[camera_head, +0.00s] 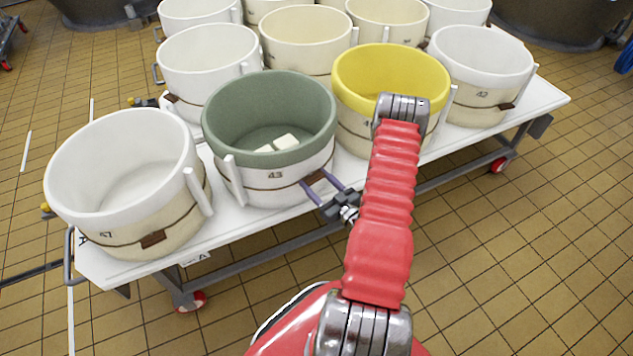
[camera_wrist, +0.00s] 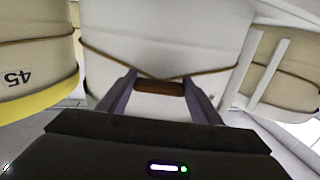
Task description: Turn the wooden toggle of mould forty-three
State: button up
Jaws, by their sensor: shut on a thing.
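Mould forty-three (camera_head: 285,188) is a white tub with a green upper band, marked 43, on the front row of a white cart. Pale blocks lie inside it. Its wooden toggle (camera_wrist: 160,87) is a small brown bar on a cord around the tub wall; in the wrist view it lies level across the picture. My gripper (camera_head: 316,181) is at the tub's front right side. Its two purple-grey fingers (camera_wrist: 160,88) stand at either end of the toggle and are shut on it. In the head view the toggle is mostly hidden between the fingers.
Mould 47 (camera_head: 112,178) stands to the left, with its own toggle. The yellow-topped mould (camera_head: 388,75) is close on the right, partly behind my arm; mould 42 (camera_head: 480,85) is beyond it. More tubs stand behind. The cart edge (camera_head: 240,225) runs below; tiled floor is clear in front.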

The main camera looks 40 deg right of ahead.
jog(key=c, duration=0.4)
jog(key=shift+o, duration=0.2)
jog(key=shift+m, duration=0.5)
jog(key=m, duration=0.3)
jog(key=shift+a+m, duration=0.1)
jog(key=shift+m, duration=2.4)
jog(key=o, duration=1.1)
jog(key=shift+c, duration=0.2)
